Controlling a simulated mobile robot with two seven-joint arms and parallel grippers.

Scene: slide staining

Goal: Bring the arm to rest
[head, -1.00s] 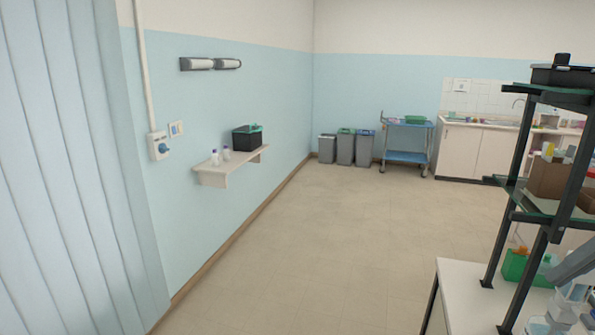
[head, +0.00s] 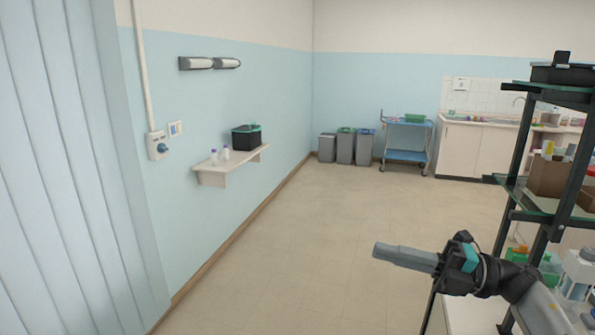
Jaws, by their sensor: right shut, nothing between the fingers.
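My right gripper (head: 378,251) is at the lower right of the head view, at the end of my right arm, which comes in from the right edge. Its fingers are shut with nothing between them and point left over the open floor. The arm passes in front of the white bench and hides part of it. My left gripper is not in the view.
A dark rack with glass shelves (head: 541,203) stands on the bench at right, close behind my right arm. Bottles (head: 577,272) and a green container (head: 550,271) are near the arm. A wall shelf (head: 212,180) is at left. The middle floor (head: 330,230) is clear.

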